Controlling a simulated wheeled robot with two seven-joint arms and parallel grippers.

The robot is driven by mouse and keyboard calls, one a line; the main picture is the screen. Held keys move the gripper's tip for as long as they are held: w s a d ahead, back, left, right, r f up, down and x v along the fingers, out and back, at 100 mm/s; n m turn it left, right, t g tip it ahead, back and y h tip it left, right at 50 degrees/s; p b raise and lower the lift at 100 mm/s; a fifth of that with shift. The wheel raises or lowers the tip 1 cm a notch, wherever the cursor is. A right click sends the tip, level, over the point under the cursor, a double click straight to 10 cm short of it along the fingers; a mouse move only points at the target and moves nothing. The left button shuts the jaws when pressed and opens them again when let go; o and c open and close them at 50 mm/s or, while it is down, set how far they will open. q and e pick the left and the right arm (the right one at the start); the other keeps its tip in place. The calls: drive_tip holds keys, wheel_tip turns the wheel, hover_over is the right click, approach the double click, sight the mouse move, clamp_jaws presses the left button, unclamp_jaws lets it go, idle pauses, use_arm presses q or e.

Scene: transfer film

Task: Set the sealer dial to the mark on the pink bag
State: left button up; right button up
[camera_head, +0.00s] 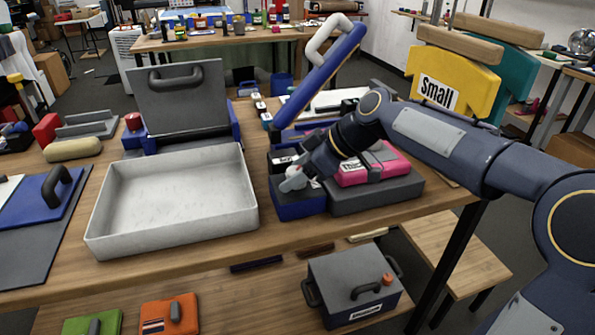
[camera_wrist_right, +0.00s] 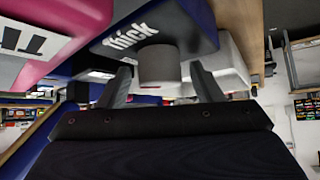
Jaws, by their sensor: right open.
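The sealer has a blue base box (camera_head: 298,209) at the table's front and a raised blue arm (camera_head: 318,80) with a light grey handle. Its dial (camera_wrist_right: 157,66) is a grey round knob on the blue face, beside a white word "thick" (camera_wrist_right: 130,36). The pink bag (camera_head: 393,163) lies on a dark grey block right of the box; its white label is partly hidden by my arm. It also shows in the right wrist view (camera_wrist_right: 75,22). My right gripper (camera_head: 291,181) is open, with one finger on each side of the dial (camera_wrist_right: 161,86); contact is unclear. The dial's pointer is not visible.
A large white tray (camera_head: 97,228) stands left of the sealer, with a grey lidded device (camera_head: 180,97) behind it. A grey box (camera_head: 350,284) sits on the shelf below.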

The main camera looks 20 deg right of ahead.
drive_tip(key=c, duration=1)
